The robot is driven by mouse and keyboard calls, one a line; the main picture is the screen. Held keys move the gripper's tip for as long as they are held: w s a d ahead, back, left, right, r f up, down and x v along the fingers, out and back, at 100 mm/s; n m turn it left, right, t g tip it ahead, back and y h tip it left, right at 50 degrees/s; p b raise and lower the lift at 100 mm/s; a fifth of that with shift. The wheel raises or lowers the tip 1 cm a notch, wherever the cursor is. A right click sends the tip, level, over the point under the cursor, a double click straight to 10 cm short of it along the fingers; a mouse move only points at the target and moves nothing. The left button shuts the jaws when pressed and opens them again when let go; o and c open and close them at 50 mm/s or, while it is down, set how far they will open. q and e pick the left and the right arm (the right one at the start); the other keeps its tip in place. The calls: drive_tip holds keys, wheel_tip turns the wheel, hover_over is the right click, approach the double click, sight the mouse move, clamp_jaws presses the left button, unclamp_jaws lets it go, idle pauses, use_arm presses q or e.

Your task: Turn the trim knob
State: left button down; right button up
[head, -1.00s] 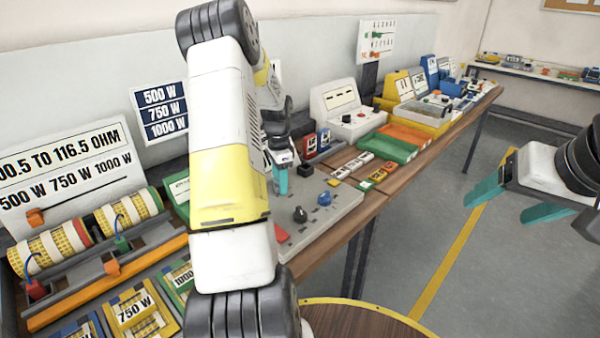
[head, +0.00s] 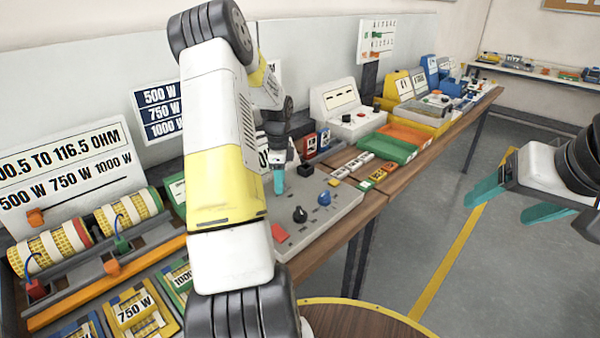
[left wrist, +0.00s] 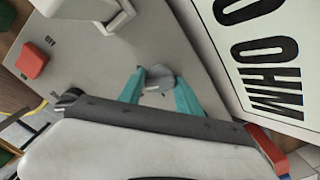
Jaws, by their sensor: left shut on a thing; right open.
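A light grey control panel (head: 335,212) lies on the bench in the head view. My left gripper (head: 279,184) reaches down to the panel's far left part, partly hidden by my own arm. In the left wrist view, the teal fingers of my left gripper (left wrist: 160,88) are shut on a small grey round knob (left wrist: 160,73) with a pale pointer mark. I cannot read a label on this knob. In the head view the knob is hidden. My right gripper (head: 505,205) is open and empty, out over the floor at the right.
A black knob (head: 300,214) and a blue knob (head: 324,198) stand on the panel near my left gripper. A black block (head: 305,169) is close behind them. A red button (left wrist: 32,60) shows in the left wrist view. Green and orange trays (head: 405,135) lie farther along the bench.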

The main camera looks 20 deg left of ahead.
use_arm(q)
drive_tip(key=shift+m, duration=1.2)
drive_tip(key=shift+w+r, duration=0.1)
drive_tip(key=c, duration=0.9)
unclamp_jaws()
wheel_tip(320, 180, up, 6)
drive_tip(key=shift+r, duration=0.85)
